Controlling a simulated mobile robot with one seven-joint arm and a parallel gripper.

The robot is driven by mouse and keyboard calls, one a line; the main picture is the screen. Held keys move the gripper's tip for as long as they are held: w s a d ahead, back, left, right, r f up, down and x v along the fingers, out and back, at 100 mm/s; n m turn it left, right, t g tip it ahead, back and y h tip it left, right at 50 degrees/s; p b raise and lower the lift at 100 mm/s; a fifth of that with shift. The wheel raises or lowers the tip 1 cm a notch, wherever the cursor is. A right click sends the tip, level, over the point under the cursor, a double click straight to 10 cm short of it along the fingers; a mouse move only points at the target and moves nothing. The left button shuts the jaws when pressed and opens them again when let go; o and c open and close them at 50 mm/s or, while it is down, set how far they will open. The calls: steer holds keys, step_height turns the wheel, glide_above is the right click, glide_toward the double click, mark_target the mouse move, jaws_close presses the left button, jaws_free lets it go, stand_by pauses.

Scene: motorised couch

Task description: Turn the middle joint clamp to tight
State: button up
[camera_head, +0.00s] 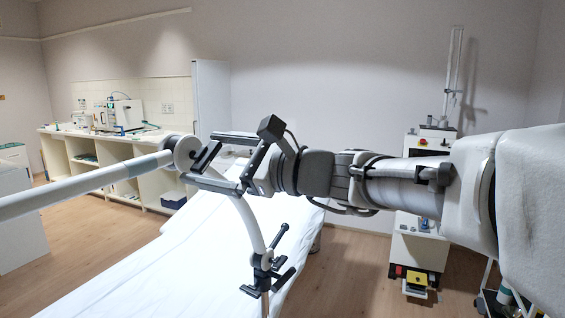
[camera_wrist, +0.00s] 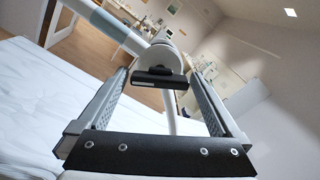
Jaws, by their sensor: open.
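The middle joint clamp has a round white joint body (camera_head: 183,150) at the end of a white tube, with a black handle (camera_head: 207,157). In the wrist view, the joint body (camera_wrist: 163,55) is ahead and the black handle (camera_wrist: 160,78) lies crosswise between the fingertips. My gripper (camera_head: 199,157) is open, one finger above the handle and one below in the head view. In the wrist view, my gripper (camera_wrist: 160,75) shows gaps on both sides of the handle. Whether any finger touches it cannot be told.
A curved white tube (camera_head: 248,222) runs down to a lower joint with black handles (camera_head: 265,275). The long white tube (camera_head: 80,186) extends left. The white-covered couch (camera_head: 165,265) lies below. A white equipment cart (camera_head: 415,245) stands at right, and a counter (camera_head: 115,150) stands behind.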

steer(key=v, duration=1.6)
steer(key=shift+d+b, duration=0.25)
steer(key=shift+b, duration=0.05)
steer(key=shift+s, duration=0.2)
steer(key=s+f+n+g+h, duration=0.2)
steer(key=s+f+n+h, duration=0.15)
steer(key=f, duration=0.35)
steer(key=s+f+n+g+h, duration=0.1)
steer(key=s+f+n+h, duration=0.25)
steer(key=f, duration=0.45)
steer(key=s+d+f+n+t+h+p, duration=0.1)
steer(key=s+d+f+n+h, duration=0.3)
steer(key=d+f+n+h, duration=0.3)
steer(key=shift+s+d+n+h+p, duration=0.3)
steer(key=shift+d+n+h, duration=0.9)
steer(key=shift+d, duration=0.7)
